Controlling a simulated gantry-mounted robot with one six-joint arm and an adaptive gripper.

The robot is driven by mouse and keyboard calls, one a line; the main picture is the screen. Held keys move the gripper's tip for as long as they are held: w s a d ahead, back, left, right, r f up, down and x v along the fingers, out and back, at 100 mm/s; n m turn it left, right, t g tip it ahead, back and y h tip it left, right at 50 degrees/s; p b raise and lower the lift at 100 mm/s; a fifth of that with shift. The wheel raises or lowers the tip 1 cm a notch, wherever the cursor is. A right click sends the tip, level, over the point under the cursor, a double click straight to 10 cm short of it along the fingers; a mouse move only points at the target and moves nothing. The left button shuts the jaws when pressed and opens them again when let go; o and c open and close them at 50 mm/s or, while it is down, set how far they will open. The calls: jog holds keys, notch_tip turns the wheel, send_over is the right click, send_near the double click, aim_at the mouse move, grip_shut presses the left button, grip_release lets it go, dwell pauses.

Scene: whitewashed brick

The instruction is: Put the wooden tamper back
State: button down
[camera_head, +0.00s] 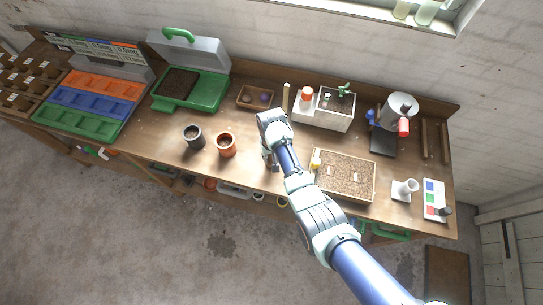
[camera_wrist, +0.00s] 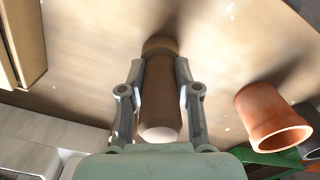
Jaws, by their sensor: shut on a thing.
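The wooden tamper (camera_wrist: 160,95) is a dark brown cylinder with a pale rounded end towards the wrist camera. My gripper (camera_wrist: 160,75) is shut on it, one finger on each side. The far end of the tamper points to the bench top, and a shadow falls beyond it; I cannot tell whether it touches the bench. In the head view my gripper (camera_head: 269,160) is over the front middle of the bench, between the terracotta pot (camera_head: 226,146) and the soil-filled wooden tray (camera_head: 345,190). The tamper is mostly hidden by my arm there.
The terracotta pot also shows in the wrist view (camera_wrist: 268,115), right of the tamper. A dark pot (camera_head: 194,137) stands farther left. Behind are a small wooden box (camera_head: 243,103), an upright wooden stick (camera_head: 285,98) and a white planter (camera_head: 323,122). Bare bench lies around my gripper.

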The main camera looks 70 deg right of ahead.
jog(key=c, duration=0.8)
grip_release()
jog(key=shift+f, duration=0.15)
notch_tip(320, 180, up, 12)
jog(key=shift+r+p, duration=0.2)
jog(key=shift+p, duration=0.55)
